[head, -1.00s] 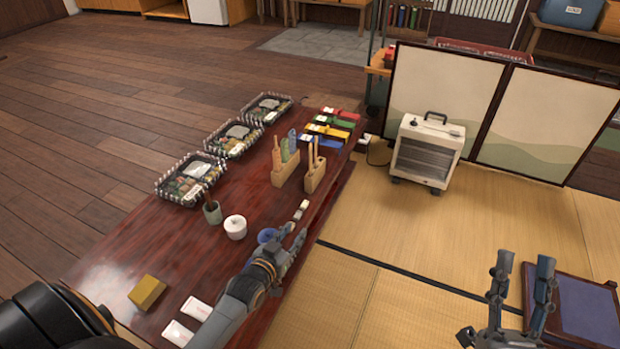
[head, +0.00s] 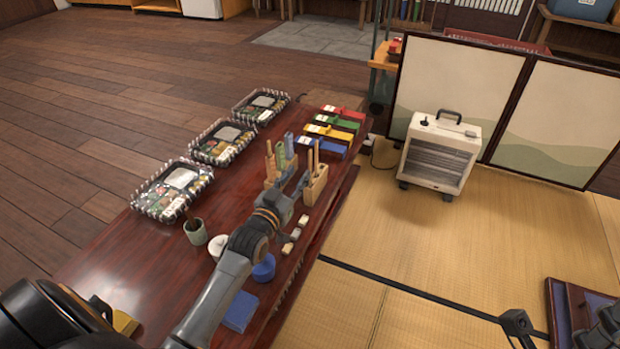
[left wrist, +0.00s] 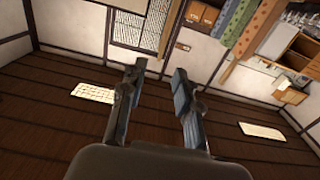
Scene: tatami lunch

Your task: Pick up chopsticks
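Thin wooden chopsticks (head: 314,154) stand upright in a light wooden holder (head: 317,188) near the right edge of the dark table (head: 110,260). A second wooden holder to its left carries wider tan, green and blue slats (head: 291,146); its base is mostly hidden by my gripper. My left gripper (head: 290,184) is beside the chopstick holder, in front of the second one. In the left wrist view its fingers (left wrist: 158,88) are apart with nothing between them. Patterned slats (left wrist: 237,22) show there at upper right. My right gripper is only partly visible at lower right, its fingers unclear.
Bento trays (head: 172,190) line the table's far left edge. Coloured packs (head: 330,131) lie at the back. A green cup (head: 194,232), white pot (head: 218,246), blue cup (head: 264,268) and blue block (head: 240,311) stand near my left arm. A heater (head: 439,152) stands on the tatami.

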